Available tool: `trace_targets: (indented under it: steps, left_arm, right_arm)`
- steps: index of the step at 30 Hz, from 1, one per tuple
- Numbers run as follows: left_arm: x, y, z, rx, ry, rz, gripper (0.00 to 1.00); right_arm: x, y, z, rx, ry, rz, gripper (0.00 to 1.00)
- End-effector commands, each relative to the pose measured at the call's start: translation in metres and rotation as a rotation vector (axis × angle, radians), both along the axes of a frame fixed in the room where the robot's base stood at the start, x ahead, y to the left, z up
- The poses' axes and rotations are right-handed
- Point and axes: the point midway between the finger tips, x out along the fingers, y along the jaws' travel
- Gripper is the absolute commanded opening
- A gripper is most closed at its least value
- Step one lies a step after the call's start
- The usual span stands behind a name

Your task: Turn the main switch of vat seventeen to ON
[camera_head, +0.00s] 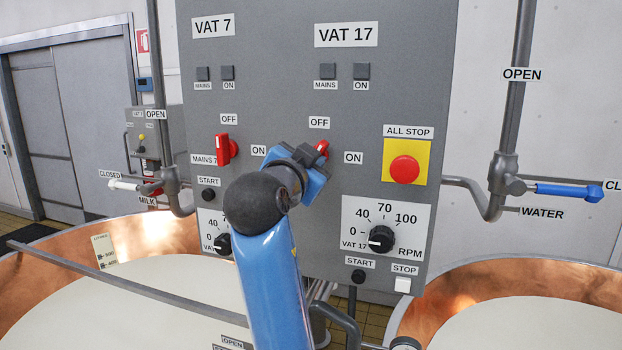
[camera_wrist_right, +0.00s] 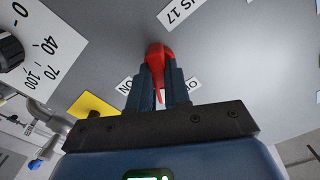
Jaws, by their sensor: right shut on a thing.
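The red main switch of vat 17 (camera_head: 322,147) is on the grey panel under the VAT 17 sign (camera_head: 346,34). In the head view only a bit of its handle shows past my gripper. Its OFF label (camera_head: 319,122) is above and its ON label (camera_head: 353,158) to the right. My right gripper (camera_head: 313,165) is shut on the handle. In the right wrist view, the red handle (camera_wrist_right: 158,58) sits between the fingers (camera_wrist_right: 162,85). It appears turned partway between the two position labels, partly hidden by the fingers. My left gripper is not in view.
The similar red MAINS 7 switch (camera_head: 224,149) is at left. The ALL STOP button (camera_head: 404,169) is to the right, with the vat 17 speed dial (camera_head: 381,239) below. Pipes with valve handles flank the panel. Copper vats (camera_head: 170,235) stand below on both sides.

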Motion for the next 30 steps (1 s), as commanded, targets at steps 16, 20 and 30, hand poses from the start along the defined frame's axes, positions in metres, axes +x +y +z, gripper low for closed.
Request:
trace_targets:
  steps: [16,20,30]
  left_arm:
    - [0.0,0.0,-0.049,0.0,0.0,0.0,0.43]
    - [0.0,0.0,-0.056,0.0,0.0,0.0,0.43]
    - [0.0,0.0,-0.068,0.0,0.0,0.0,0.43]
  right_arm:
    - [0.0,0.0,-0.003,0.494,-0.16,0.0,0.0]
    - [0.0,0.0,-0.002,0.611,-0.198,0.0,0.0]
    - [0.0,0.0,-0.002,0.859,-0.279,0.001,0.0]
